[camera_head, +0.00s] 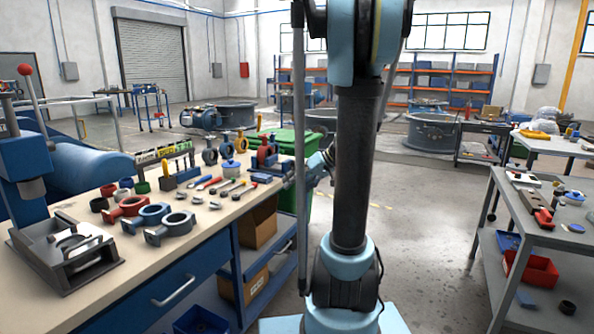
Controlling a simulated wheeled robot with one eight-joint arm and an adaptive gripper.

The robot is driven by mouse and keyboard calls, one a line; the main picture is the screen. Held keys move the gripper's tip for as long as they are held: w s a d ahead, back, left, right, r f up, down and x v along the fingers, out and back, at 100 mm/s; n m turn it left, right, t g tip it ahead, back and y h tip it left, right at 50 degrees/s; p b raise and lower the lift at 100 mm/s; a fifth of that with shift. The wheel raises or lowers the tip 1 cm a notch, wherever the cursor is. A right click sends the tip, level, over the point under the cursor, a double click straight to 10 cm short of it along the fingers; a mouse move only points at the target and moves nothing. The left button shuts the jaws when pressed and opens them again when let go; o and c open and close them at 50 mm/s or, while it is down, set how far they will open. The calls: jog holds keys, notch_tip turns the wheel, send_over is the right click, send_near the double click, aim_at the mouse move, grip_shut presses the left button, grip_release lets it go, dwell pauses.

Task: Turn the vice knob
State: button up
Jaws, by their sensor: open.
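A metal vice (68,248) sits at the near left of the long workbench, below the blue press. Its knob cannot be made out clearly. A smaller red vice-like tool (541,217) lies on the right-hand table. Another low blue fixture (264,177) is near the bench's far right corner. My gripper (307,181) shows small and partly hidden behind my dark arm column, just right of that corner. It is open, with nothing seen in it; its fingers are hard to make out. I cannot tell whether it touches the bench or any vice.
The workbench (75,205) holds red and blue valve rings (178,223), tools and several small parts. The press has a red-balled lever (25,70). A green bin (296,147) stands behind the bench corner. Clear floor (415,215) lies between my arm and the right table.

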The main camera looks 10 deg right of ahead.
aim_at(293, 166)
jog(key=w+d+f+n+t+y, duration=0.2)
jog(key=w+d+t+y, duration=0.1)
jog(key=w+d, duration=0.6)
jog(key=w+d+f+n+t+y, duration=0.2)
jog(key=w+d+t+y, duration=0.1)
jog(key=w+d, duration=0.65)
jog(key=x, duration=1.1)
jog(key=r+x, duration=0.1)
jog(key=x, duration=0.5)
jog(key=shift+w+a, duration=0.1)
jog(key=shift+w, duration=0.3)
jog(key=c, duration=1)
